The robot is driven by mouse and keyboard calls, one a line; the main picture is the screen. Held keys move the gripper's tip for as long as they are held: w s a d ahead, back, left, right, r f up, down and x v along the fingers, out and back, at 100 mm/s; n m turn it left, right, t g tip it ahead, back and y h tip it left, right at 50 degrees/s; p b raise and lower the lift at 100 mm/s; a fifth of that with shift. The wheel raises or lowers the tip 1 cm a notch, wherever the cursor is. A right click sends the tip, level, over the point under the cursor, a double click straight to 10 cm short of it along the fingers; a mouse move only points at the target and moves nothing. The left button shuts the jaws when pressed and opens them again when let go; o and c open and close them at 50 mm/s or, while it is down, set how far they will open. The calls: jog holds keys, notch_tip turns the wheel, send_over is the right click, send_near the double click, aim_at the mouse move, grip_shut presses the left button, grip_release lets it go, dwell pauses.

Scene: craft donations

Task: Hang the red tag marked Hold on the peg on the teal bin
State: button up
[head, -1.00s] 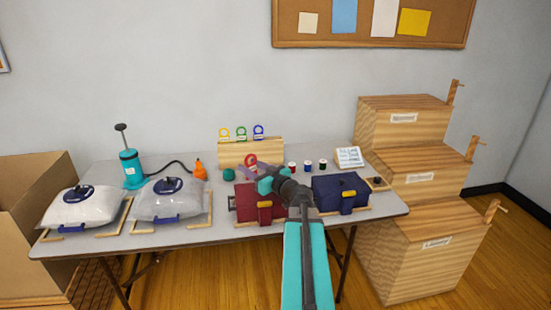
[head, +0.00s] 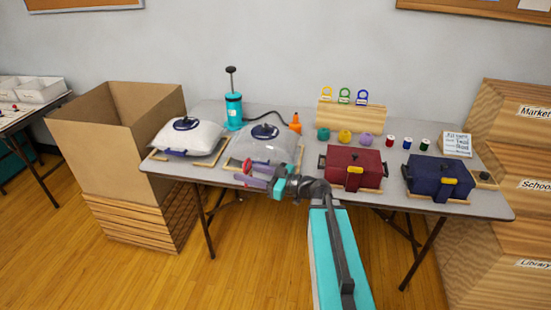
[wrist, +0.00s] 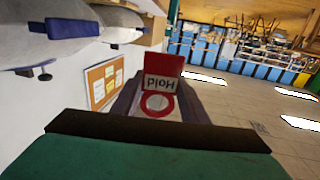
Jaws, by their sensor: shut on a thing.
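The red tag marked Hold (wrist: 166,66) is in my gripper (wrist: 158,96), between the two fingers in the wrist view. Its lettering is upside down there, and a red ring on a white patch shows below the word. In the head view my gripper (head: 256,175) points left near the table's front edge, before the clear bag, with red (head: 247,164) at its tip. A teal shape (head: 12,165) sits partly cut off under the left table. I cannot tell whether it is the teal bin. No peg on it shows.
The table (head: 305,168) holds a white bag (head: 190,138), a clear bag (head: 262,150), a maroon case (head: 352,165) and a navy case (head: 437,178). A large open cardboard box (head: 115,125) stands left of it. Wooden floor (head: 60,235) at the front left is clear.

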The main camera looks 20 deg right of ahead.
jog(key=s+a+f+n+g+y, duration=0.1)
jog(key=s+a+n+g+y, duration=0.1)
jog(key=a, duration=0.5)
jog(key=shift+a+f+g, duration=0.3)
jog(key=shift+a, duration=0.05)
